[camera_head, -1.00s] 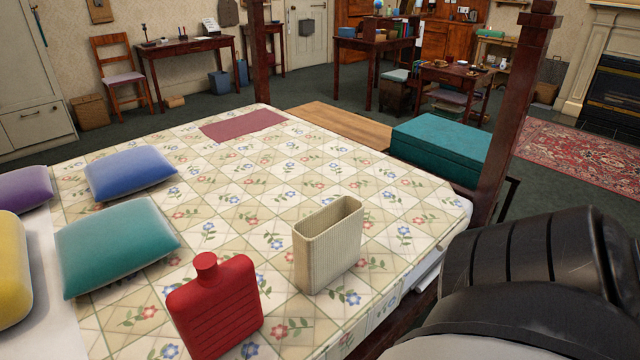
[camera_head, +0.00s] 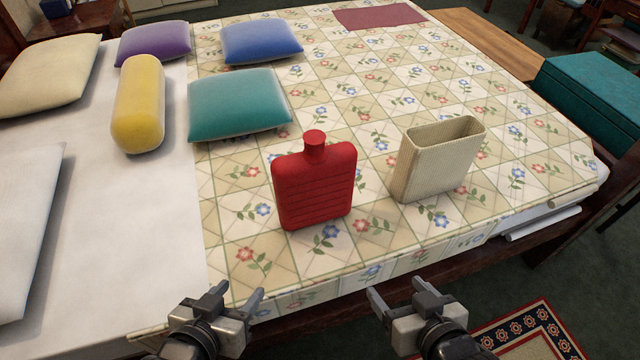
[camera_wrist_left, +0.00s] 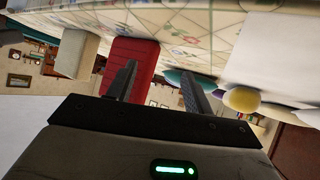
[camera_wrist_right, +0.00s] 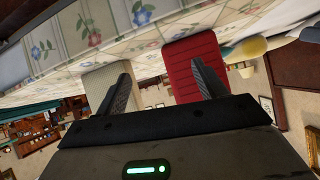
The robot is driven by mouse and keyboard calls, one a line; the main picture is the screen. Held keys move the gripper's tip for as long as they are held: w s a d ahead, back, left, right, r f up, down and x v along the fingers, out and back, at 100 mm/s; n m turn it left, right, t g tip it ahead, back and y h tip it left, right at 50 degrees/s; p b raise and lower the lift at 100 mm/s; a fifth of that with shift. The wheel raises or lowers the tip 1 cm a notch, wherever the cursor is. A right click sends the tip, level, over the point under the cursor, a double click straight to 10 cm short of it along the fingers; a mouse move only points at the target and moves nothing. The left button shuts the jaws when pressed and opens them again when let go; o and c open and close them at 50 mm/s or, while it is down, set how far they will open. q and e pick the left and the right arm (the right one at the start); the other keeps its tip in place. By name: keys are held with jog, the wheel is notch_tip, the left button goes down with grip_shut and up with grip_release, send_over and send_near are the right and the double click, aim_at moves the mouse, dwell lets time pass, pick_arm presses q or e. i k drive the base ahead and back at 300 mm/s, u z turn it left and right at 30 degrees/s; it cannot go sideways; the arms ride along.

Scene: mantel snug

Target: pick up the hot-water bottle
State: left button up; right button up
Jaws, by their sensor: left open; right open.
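The red hot-water bottle (camera_head: 315,185) stands upright on the quilted bed, its neck and cap on top. It also shows in the left wrist view (camera_wrist_left: 133,62) and in the right wrist view (camera_wrist_right: 194,62). A cream ribbed holder (camera_head: 436,162), open at the top, stands to its right, apart from it. My left gripper (camera_head: 240,292) is open and empty at the near bed edge, in front of the bottle and to its left. My right gripper (camera_head: 398,294) is open and empty, in front of the bottle and to its right. Neither touches the bottle.
A teal cushion (camera_head: 238,103), a yellow bolster (camera_head: 138,105) and several other pillows lie on the left and back of the bed. A dark red cloth (camera_head: 380,17) lies at the far end. A teal chest (camera_head: 592,92) stands right of the bed. Quilt around the bottle is clear.

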aim_at(315, 185)
jog(key=u, duration=1.9)
jog(key=k, duration=0.85)
jog(key=z, duration=1.3)
jog(key=i, duration=0.5)
jog(key=u, duration=0.05)
jog(key=k, duration=0.5)
jog(key=z, duration=1.9)
jog(key=i, duration=1.3)
jog(key=u, duration=2.1)
